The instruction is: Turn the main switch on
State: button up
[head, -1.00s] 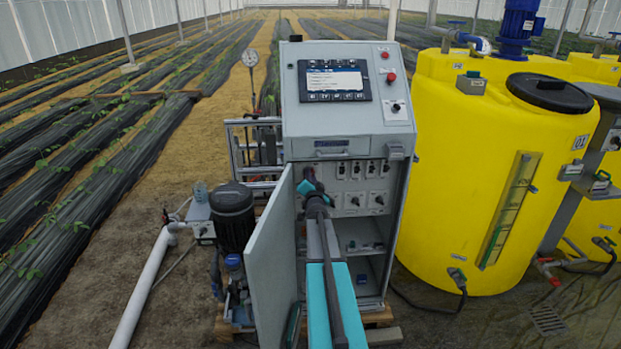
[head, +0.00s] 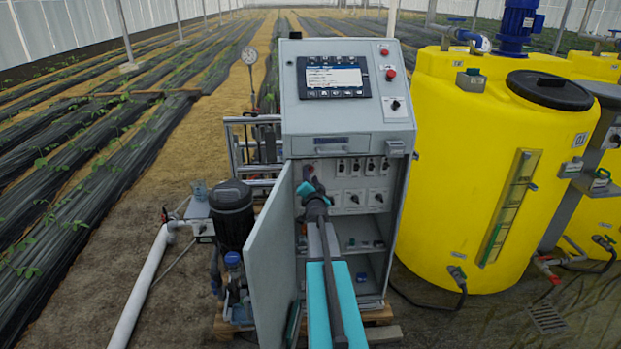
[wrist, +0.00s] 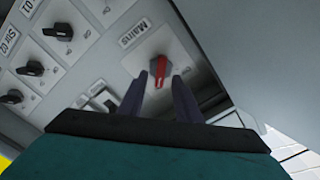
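The main switch (wrist: 160,72) is a red rotary handle on a light plate labelled "Mains", in the upper middle of the wrist view. Its handle points roughly up and down in that view. My gripper (wrist: 160,78) is open, with one dark finger to each side of the red handle. I cannot tell whether the fingers touch it. In the head view my gripper (head: 306,185) is inside the open cabinet (head: 402,190), at the upper left of the switch panel, and largely covers the main switch.
Several black rotary switches (wrist: 36,69) sit beside the main switch. The open cabinet door (head: 273,270) stands close to the left of my arm. A screen (head: 333,77) and red button (head: 390,74) are above. A yellow tank (head: 450,170) stands to the right.

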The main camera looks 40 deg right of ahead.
jog(key=b+v, duration=0.2)
jog(key=v, duration=0.9)
jog(key=shift+b, duration=0.3)
dwell(0.7)
